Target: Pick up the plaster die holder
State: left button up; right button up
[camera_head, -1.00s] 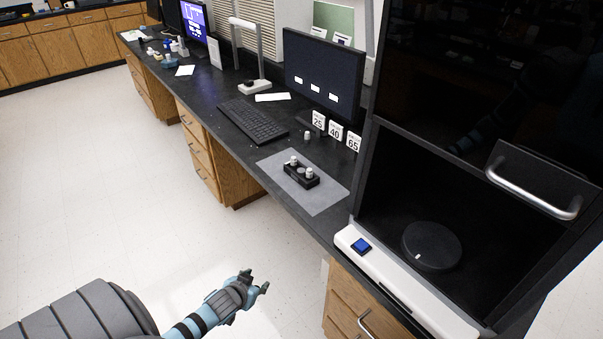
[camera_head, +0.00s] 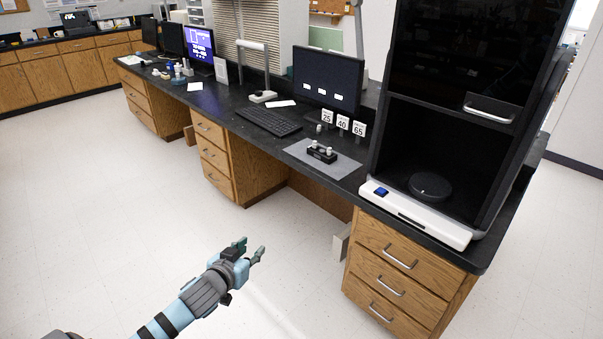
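The plaster die holder (camera_head: 320,154) looks like a small black block with whitish pieces standing on it. It rests on a grey mat (camera_head: 300,152) near the front edge of the black bench. My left gripper (camera_head: 251,249) is over the white floor, in front of and below the bench, well apart from the holder. Its two fingers are spread and nothing is between them. My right gripper is not in view.
A scanner cabinet (camera_head: 433,150) with a round turntable (camera_head: 429,186) stands right of the mat. Open floor lies before the bench.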

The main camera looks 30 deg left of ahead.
aim_at(319, 153)
jog(key=k, duration=0.45)
jog(key=u, duration=1.65)
jog(key=i, duration=5.15)
jog(key=z, duration=5.25)
